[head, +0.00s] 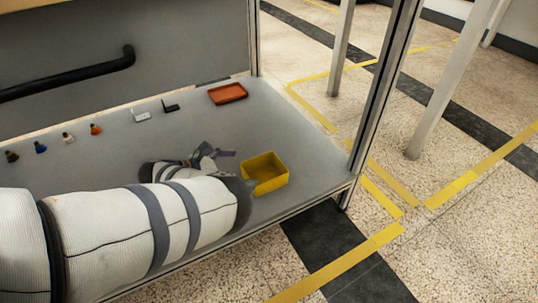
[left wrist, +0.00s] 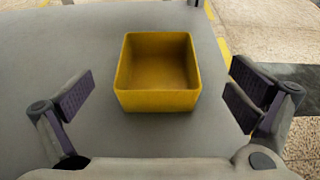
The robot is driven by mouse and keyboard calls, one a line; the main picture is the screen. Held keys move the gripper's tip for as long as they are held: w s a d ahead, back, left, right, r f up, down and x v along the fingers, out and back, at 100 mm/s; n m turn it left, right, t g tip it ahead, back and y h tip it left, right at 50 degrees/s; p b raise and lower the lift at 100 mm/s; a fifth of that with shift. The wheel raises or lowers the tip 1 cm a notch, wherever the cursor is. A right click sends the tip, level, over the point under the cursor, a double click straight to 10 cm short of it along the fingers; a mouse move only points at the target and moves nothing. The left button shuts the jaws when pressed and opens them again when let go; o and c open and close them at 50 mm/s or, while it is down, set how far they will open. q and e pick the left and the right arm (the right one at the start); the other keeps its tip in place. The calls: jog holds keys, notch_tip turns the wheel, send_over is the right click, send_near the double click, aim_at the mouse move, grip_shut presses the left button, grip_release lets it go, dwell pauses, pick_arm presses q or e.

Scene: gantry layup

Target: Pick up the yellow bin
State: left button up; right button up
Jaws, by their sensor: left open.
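The yellow bin (head: 265,173) is an empty, open-topped box standing upright on the grey shelf (head: 290,140), near its front right corner. My left gripper (head: 222,154) is just to the left of the bin in the head view, and part of it is hidden behind my arm. In the left wrist view the yellow bin (left wrist: 158,75) is ahead of the left gripper (left wrist: 155,105), centred between its spread fingers. The fingers are open, with clear gaps on both sides and no contact visible. My right gripper is not in view.
A red-orange tray (head: 228,93) lies farther back on the shelf. Several small items, including an orange one (head: 95,129) and a white one (head: 141,116), stand along the back. A metal post (head: 385,90) rises at the right corner. A black handle (head: 70,75) is on the back panel.

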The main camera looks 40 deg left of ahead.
aim_at(258, 168)
pick_arm(q)
jog(key=b+x, duration=0.1)
jog(key=x, duration=0.1)
jog(key=f+b+x, duration=0.1)
jog(key=b+x, duration=0.1)
jog(key=x, duration=0.1)
jog(key=shift+a+f, duration=0.1)
jog(key=shift+f, duration=0.1)
jog(key=shift+w, duration=0.15)
jog(key=shift+r, duration=0.15)
jog(key=c, duration=1.2)
jog(key=shift+o, duration=0.2)
